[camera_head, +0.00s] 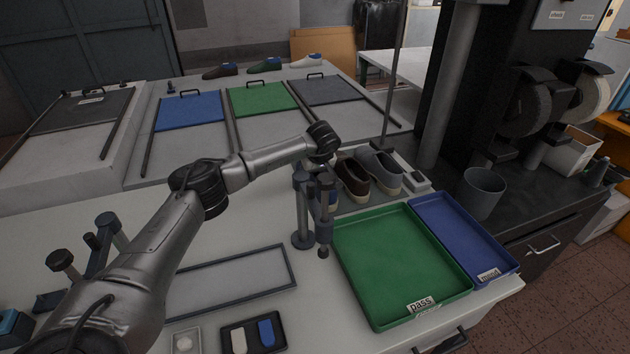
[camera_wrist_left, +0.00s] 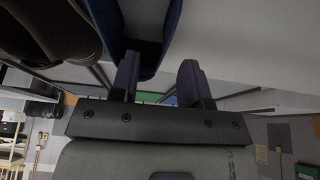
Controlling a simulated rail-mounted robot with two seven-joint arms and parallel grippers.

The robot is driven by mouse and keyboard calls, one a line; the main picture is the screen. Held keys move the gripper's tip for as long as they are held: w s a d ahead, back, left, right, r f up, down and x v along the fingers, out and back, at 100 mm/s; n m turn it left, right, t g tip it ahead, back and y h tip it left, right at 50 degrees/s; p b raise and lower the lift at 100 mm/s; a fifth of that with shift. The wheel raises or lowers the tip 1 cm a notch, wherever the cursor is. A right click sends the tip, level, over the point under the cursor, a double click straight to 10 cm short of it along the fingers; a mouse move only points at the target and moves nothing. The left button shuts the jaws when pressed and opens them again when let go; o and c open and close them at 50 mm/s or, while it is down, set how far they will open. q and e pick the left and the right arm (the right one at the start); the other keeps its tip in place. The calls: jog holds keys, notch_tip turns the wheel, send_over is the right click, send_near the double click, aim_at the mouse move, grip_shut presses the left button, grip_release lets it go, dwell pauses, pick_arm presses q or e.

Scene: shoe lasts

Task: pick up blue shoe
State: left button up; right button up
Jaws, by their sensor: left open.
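The blue shoe (camera_head: 333,199) stands at the left end of a short row of shoes in the head view, largely hidden behind my left gripper and dark posts. Its dark blue collar (camera_wrist_left: 150,68) and open top fill the upper middle of the left wrist view. My left gripper (camera_head: 320,168) is right at the shoe. In the left wrist view the gripper (camera_wrist_left: 160,82) has its two fingers apart, close to the collar, the right finger beside its right edge. I cannot tell whether either finger touches it. My right gripper is not in view.
A brown shoe (camera_head: 352,180) stands close beside the blue one, then a grey shoe (camera_head: 380,168). Dark upright posts (camera_head: 302,215) stand just in front. A green "pass" tray (camera_head: 400,265) and a blue "mend" tray (camera_head: 462,235) lie to the right. An empty framed mat (camera_head: 235,282) lies left.

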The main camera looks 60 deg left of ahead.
pick_arm(q)
jog(key=shift+x, duration=1.5)
jog(key=shift+c, duration=0.2)
grip_shut()
